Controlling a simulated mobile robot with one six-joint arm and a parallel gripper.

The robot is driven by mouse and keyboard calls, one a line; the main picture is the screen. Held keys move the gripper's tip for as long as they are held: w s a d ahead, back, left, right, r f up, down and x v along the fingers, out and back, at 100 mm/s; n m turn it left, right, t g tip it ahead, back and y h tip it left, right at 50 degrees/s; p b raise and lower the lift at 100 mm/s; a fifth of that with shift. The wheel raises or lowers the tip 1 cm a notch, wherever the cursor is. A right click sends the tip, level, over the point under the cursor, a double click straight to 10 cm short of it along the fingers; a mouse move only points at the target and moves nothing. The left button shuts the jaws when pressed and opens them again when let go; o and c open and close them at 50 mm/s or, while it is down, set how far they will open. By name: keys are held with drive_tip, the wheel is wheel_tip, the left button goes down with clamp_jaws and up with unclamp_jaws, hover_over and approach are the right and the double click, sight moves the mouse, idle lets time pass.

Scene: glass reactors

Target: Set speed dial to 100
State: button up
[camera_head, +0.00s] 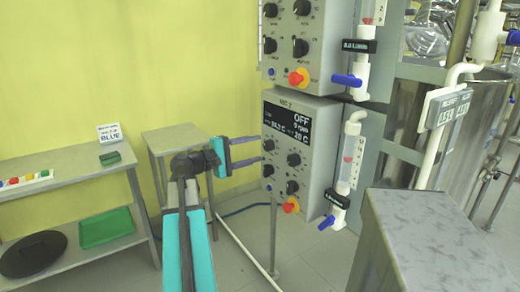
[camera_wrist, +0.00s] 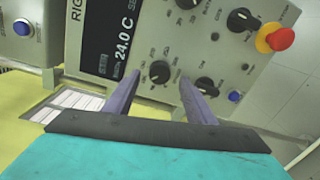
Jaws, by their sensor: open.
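The lower control box (camera_head: 318,125) carries a black display (camera_head: 287,124) reading OFF, with an rpm line and temperatures, above several black dials. My gripper (camera_head: 262,151) is at the left of this panel, fingers pointing at it. In the wrist view my gripper (camera_wrist: 158,76) is open, with one black dial (camera_wrist: 159,72) appearing between the two purple fingertips. Whether the fingers touch it I cannot tell. Another black dial (camera_wrist: 206,86) lies behind the right finger. The dial labels are too small to read, so I cannot tell which is the speed dial.
A red and yellow stop button (camera_wrist: 273,37) is on the same panel. An upper control box (camera_head: 316,45) hangs above. A glass tube with blue valve (camera_head: 348,160) stands right of the panel. A shelf (camera_head: 70,185) is at left, a grey column (camera_head: 430,240) at right.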

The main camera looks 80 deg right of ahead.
drive_tip(key=v, duration=0.9)
drive_tip(key=shift+w+a, duration=0.25)
drive_tip(key=shift+a, duration=0.05)
